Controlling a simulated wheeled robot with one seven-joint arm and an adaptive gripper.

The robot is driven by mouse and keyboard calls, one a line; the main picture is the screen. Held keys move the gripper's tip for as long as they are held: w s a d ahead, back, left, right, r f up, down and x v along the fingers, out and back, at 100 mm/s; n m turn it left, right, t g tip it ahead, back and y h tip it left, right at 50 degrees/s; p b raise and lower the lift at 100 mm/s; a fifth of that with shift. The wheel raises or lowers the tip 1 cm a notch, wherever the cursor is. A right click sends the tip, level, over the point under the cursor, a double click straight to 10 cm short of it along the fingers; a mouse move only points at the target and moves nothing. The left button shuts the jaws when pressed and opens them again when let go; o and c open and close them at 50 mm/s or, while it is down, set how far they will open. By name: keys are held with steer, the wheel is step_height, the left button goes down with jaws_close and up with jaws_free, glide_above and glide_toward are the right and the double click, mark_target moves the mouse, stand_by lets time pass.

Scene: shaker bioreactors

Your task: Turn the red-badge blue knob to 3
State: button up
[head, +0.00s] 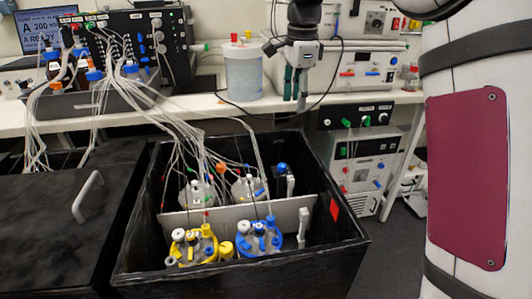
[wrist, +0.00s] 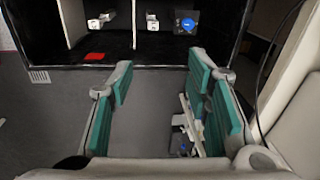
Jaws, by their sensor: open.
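A blue knob (head: 282,168) sits inside the black box, in its back right part beside a white fitting. It also shows as a round blue top in the wrist view (wrist: 187,24), near the upper edge. A red badge (head: 334,208) is on the box's right wall, and it shows in the wrist view (wrist: 94,56) too. No scale or pointer is legible on the knob. My gripper (head: 295,90) hangs above and behind the box, apart from the knob. In the wrist view its teal-padded fingers (wrist: 160,75) are spread, with nothing between them.
The black box (head: 353,243) holds yellow and blue-capped vessels with many tubes, split by a pale divider (head: 175,218). A closed black lid with a handle (head: 88,192) lies left. A bench with a white jar (head: 243,72) and instruments stands behind. Floor is free right of the box.

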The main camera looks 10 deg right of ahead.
mark_target(282, 165)
steer(key=w+f+m+g+b, duration=0.1)
steer(key=w+f+m+b, duration=0.4)
steer(key=w+f, duration=0.7)
steer(key=shift+m, duration=0.4)
steer(key=f+b, duration=0.1)
steer(key=f, duration=0.4)
steer(key=s+f+b, duration=0.1)
steer(key=f, duration=0.4)
steer(key=f+b, duration=0.1)
steer(key=f, duration=0.4)
steer(key=shift+s+f, duration=0.2)
steer(key=shift+s, duration=0.2)
jaws_close()
